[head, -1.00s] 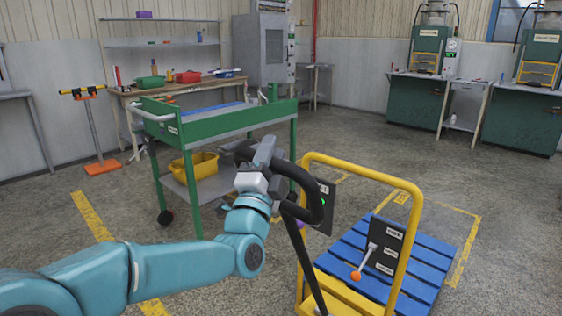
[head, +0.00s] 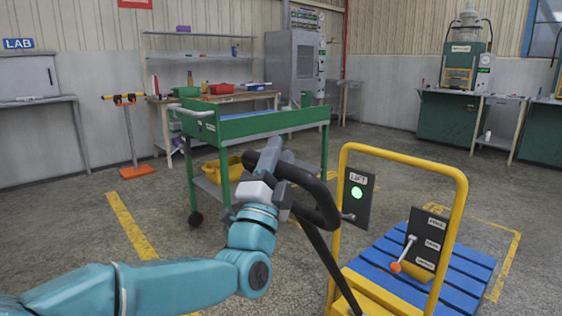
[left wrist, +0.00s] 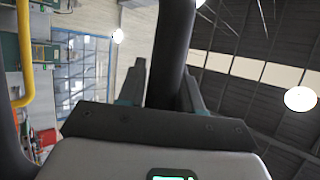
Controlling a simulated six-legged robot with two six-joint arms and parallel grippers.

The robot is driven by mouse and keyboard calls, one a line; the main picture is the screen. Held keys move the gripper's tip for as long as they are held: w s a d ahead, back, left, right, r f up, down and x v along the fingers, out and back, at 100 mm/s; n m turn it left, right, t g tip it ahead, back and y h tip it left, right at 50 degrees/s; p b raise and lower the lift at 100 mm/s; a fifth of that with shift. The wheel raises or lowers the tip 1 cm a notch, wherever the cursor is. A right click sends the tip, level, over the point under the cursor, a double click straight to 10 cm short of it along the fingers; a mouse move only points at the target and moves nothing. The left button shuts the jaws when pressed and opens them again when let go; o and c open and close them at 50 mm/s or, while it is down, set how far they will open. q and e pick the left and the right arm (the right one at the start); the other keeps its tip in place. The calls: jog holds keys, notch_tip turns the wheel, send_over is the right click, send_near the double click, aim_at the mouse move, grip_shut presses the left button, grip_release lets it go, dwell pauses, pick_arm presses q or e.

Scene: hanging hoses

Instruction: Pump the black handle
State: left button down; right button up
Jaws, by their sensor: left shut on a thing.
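The black handle (head: 328,213) is a thick bent bar on top of a slanting black lever (head: 327,263). The lever runs down to the base of a yellow-framed lift cart (head: 461,218). My left gripper (head: 268,163) is shut on the handle's bar. In the left wrist view the black bar (left wrist: 170,48) passes between the fingers of my left gripper (left wrist: 165,90). My left gripper hides part of the handle in the head view. My right gripper is in neither view.
The cart carries a blue slatted platform (head: 455,268), a LIFT panel with a lit green lamp (head: 356,193), and a selector panel with an orange-knobbed lever (head: 396,267). A green trolley (head: 258,124) with a yellow bin (head: 215,170) stands behind my left arm.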

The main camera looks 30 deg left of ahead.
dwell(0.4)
pick_arm(q)
jog(key=c, duration=0.8)
grip_release()
jog(key=shift+c, duration=0.2)
jog(key=shift+s, duration=0.1)
jog(key=b+v, duration=0.1)
jog(key=v, duration=1.5)
jog(key=shift+f, duration=0.15)
jog(key=shift+s, duration=0.1)
